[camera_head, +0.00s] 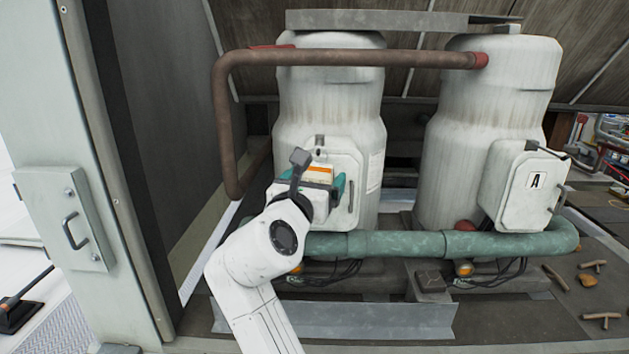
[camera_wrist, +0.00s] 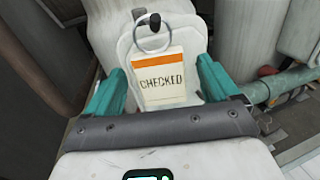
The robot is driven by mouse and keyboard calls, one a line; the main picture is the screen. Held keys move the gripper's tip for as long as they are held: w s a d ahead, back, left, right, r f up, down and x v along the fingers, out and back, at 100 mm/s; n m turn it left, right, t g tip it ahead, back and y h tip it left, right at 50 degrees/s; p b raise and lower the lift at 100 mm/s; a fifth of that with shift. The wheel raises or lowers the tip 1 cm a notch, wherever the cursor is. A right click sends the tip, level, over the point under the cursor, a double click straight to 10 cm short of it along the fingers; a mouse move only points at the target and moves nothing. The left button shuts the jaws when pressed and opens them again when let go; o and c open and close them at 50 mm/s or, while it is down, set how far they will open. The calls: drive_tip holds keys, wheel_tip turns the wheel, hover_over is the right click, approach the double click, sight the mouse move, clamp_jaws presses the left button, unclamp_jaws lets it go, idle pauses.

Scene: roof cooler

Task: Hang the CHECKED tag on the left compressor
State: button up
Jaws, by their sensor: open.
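The CHECKED tag (camera_wrist: 163,82) is white with an orange band and hangs by its metal ring (camera_wrist: 153,36) on a dark peg (camera_wrist: 155,22) on the left compressor's box. In the head view the tag (camera_head: 320,174) is partly visible behind my gripper. The left compressor (camera_head: 330,110) is a tall white tank with a white box (camera_head: 349,163) on its front. My gripper (camera_wrist: 158,90) is open, with one teal finger on each side of the tag, apart from it. In the head view my gripper (camera_head: 325,187) is in front of the box and hides part of it.
A brown pipe (camera_head: 350,57) crosses above, and a green pipe (camera_head: 420,244) runs low in front. A panel with a handle (camera_head: 75,231) stands at the left. Loose brown pieces lie at the lower right.

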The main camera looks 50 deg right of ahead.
drive_tip(key=b+v, duration=0.2)
drive_tip(key=v, duration=0.8)
drive_tip(key=shift+s+a, duration=0.15)
drive_tip(key=shift+a, duration=0.2)
drive_tip(key=s+d+f+m+g+y, duration=0.1)
drive_tip(key=s+f+m+y, duration=0.2)
drive_tip(key=f, duration=0.7)
drive_tip(key=s+f+m+y+b, duration=0.1)
drive_tip(key=f+m+y, duration=0.25)
drive_tip(key=f, duration=0.65)
drive_tip(key=s+d+f+m+g+y, duration=0.1)
drive_tip(key=s+f+m+y, duration=0.3)
drive_tip(key=f, duration=0.5)
drive_tip(key=s+a+f+m+g+y, duration=0.2)
drive_tip(key=s+a+f+m+y, duration=0.1)
drive_tip(key=s+f+m, duration=0.3)
drive_tip(key=s+a+f+m+g+y, duration=0.2)
drive_tip(key=s+a+f+m, duration=0.3)
drive_tip(key=s+f, duration=0.5)
drive_tip(key=shift+a+f+m+y+b, duration=0.25)
drive_tip(key=shift+m+y, duration=0.2)
drive_tip(key=shift+m, duration=0.5)
